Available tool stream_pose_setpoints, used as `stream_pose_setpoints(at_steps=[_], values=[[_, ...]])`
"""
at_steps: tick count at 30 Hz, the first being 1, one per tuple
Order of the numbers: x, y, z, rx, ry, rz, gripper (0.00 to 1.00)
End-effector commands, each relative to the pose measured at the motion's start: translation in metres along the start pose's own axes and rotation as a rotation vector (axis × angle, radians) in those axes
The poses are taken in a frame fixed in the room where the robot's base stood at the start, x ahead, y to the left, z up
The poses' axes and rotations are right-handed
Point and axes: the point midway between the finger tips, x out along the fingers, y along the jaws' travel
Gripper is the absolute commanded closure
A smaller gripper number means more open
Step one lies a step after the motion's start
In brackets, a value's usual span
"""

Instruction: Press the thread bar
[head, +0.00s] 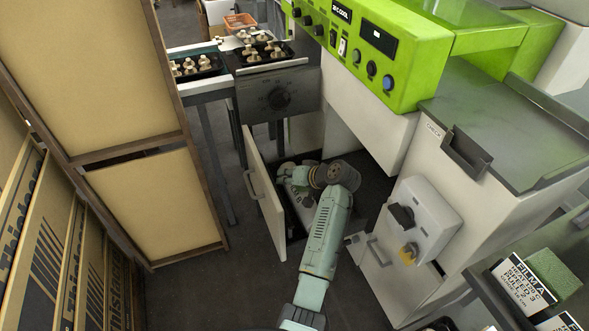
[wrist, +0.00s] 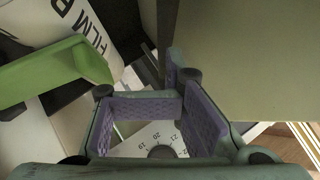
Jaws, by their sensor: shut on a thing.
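In the head view my arm reaches into the open cabinet (head: 357,155) under the green machine. My gripper (head: 292,180) is low in the opening, close to the white open door (head: 265,192); its fingertips are hard to make out there. In the wrist view my gripper (wrist: 178,112) has its purple-padded fingers drawn in. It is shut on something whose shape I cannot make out. A green bar-like piece (wrist: 45,78) lies left of the fingers; I cannot tell whether it is the thread bar. A white numbered scale (wrist: 155,135) shows between the fingers.
A large olive panel (wrist: 240,60) is very close to the fingers on the right. A card reading FILM (wrist: 90,28) is at upper left. The green control panel (head: 370,50) overhangs the cabinet. A grey box with knobs (head: 425,217) sits at right.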

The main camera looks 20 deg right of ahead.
Motion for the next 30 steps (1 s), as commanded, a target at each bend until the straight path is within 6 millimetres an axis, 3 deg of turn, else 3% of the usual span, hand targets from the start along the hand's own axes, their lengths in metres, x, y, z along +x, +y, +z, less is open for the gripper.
stream_pose_setpoints(at_steps=[15, 22, 30], values=[[0.009, 0.000, 0.009, 0.000, 0.000, -0.001, 1.00], [0.025, 0.015, 0.025, 0.000, -0.002, -0.001, 1.00], [0.027, 0.017, 0.030, 0.006, -0.012, 0.002, 1.00]])
